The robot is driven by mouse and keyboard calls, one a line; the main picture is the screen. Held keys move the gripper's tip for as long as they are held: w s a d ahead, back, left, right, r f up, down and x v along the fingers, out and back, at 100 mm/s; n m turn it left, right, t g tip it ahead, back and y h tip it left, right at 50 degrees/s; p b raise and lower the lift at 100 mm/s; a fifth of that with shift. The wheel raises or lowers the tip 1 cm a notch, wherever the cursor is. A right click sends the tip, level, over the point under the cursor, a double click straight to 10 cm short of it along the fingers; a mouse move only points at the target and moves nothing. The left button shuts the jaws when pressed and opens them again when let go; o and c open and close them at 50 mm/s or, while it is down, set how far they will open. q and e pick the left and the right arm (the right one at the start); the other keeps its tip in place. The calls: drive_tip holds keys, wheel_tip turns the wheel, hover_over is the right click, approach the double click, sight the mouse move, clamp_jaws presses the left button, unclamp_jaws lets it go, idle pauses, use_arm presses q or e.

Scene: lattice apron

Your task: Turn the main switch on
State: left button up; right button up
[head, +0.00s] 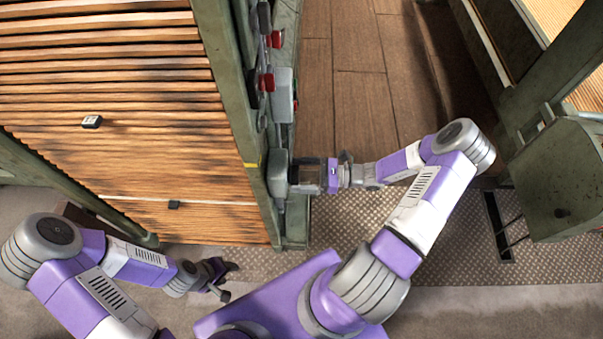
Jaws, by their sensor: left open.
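My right gripper (296,178) is at a grey-green box (276,172) low on the side post of the green frame. Its fingertips meet or overlap the box's right face, so I cannot tell whether they touch or grip anything. This box may be the main switch; no lever position or label can be read from here. My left gripper (226,279) is open and empty, low at the lower left, below the slatted panel and away from the box.
Red knobs (276,39) and another grey box (284,95) with small red and green buttons sit higher on the post. A slatted wooden panel (120,110) fills the left. A green cabinet (560,180) stands at right.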

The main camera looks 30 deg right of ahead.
drive_tip(key=c, duration=0.7)
drive_tip(key=m+p, duration=0.3)
drive_tip(key=shift+r, duration=0.1)
drive_tip(key=m+p, duration=0.1)
drive_tip(key=m, duration=0.4)
drive_tip(key=m+p, duration=0.1)
drive_tip(key=m, duration=0.4)
drive_tip(key=f+m+p, duration=0.1)
drive_tip(key=m+p, duration=0.1)
drive_tip(key=m, duration=0.3)
drive_tip(key=shift+w+d, duration=0.2)
drive_tip(key=shift+w, duration=0.05)
drive_tip(key=o, duration=1)
drive_tip(key=shift+r, duration=0.1)
